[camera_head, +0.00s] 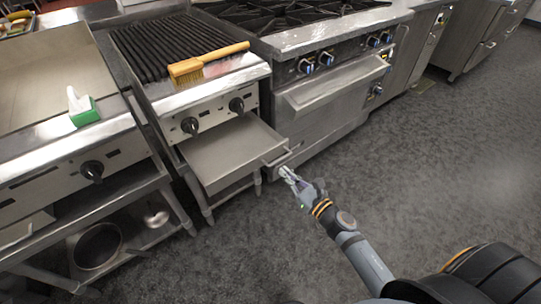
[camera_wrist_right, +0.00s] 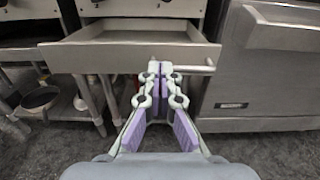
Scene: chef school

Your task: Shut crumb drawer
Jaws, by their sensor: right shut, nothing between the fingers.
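The crumb drawer (camera_head: 232,150) is a flat steel tray under the charbroiler, and it is pulled well out. Its front panel (camera_wrist_right: 130,58) faces me in the right wrist view, with a bar handle (camera_wrist_right: 200,69) along it. My right gripper (camera_head: 287,172) is shut and empty, just in front of the right end of the drawer front. My left gripper is not in view.
The charbroiler (camera_head: 205,105) above holds a yellow brush (camera_head: 205,65). An oven (camera_head: 330,95) stands right of the drawer. A griddle (camera_head: 50,150) with a green-and-white scraper (camera_head: 82,108) stands left, above a shelf with a pan (camera_head: 97,246). The floor (camera_head: 440,170) at right is clear.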

